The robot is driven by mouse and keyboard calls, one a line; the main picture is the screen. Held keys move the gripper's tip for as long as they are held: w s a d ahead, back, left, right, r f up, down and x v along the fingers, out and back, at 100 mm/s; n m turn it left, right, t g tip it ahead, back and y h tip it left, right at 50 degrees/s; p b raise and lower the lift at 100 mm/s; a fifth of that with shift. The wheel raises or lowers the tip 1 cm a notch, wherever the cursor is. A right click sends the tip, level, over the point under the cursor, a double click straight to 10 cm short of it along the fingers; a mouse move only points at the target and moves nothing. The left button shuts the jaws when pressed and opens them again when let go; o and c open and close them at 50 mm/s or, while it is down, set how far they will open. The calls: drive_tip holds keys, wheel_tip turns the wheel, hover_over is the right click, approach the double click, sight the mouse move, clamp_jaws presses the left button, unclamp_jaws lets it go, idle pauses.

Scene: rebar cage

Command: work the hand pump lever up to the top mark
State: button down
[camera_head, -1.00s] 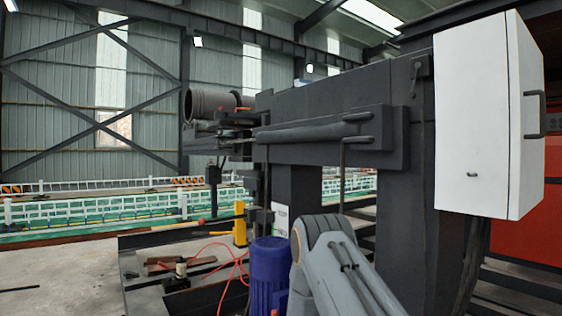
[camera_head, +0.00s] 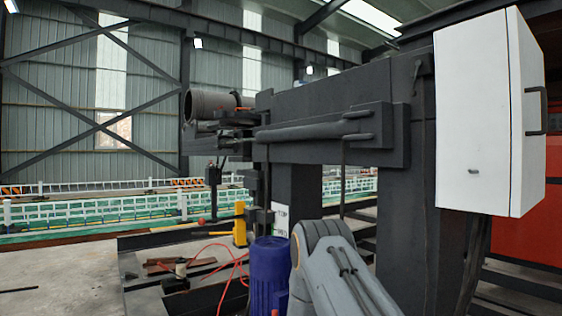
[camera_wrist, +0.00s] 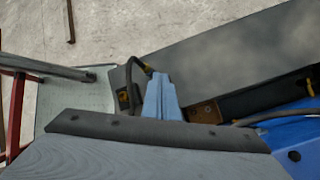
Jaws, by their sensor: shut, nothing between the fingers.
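The yellow hand pump (camera_head: 240,225) stands left of the blue motor in the head view. A small reddish tip (camera_head: 201,221) shows to its left; I cannot tell whether it belongs to the lever. A white plate with lettering (camera_head: 281,219) shows right of the pump, too small to read surely. My gripper (camera_wrist: 161,97) is in the wrist view, its pale blue fingers together and empty.
The blue motor (camera_head: 269,275) stands in front of the pump. A red hose (camera_head: 238,265) loops on its left. Dark steel beams (camera_head: 330,95) and a white cabinet (camera_head: 478,110) fill the right. Concrete floor at the left is mostly clear.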

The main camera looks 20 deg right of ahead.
drive_tip(key=w+d+r+p, duration=0.1)
drive_tip(key=d+r+p, duration=0.2)
drive_tip(key=r, duration=0.7)
drive_tip(key=w+d+r+p, duration=0.1)
drive_tip(key=d+r+p, duration=0.2)
drive_tip(key=r+p, duration=0.3)
wheel_tip(320, 180, up, 4)
drive_tip(key=shift+d+r, duration=0.1)
drive_tip(key=shift+d, duration=0.3)
drive_tip(key=shift+w, duration=0.1)
idle(1.1)
drive_tip(key=shift+a+f, duration=0.4)
drive_tip(key=shift+f, duration=0.25)
drive_tip(key=shift+f, duration=0.1)
drive_tip(key=shift+s+a+f+b, duration=0.25)
drive_tip(key=shift+a+f+b, duration=0.05)
drive_tip(key=shift+a+f, duration=0.15)
drive_tip(key=shift+s+a+f, duration=0.1)
drive_tip(key=shift+a+f, duration=0.2)
drive_tip(key=shift+f, duration=0.3)
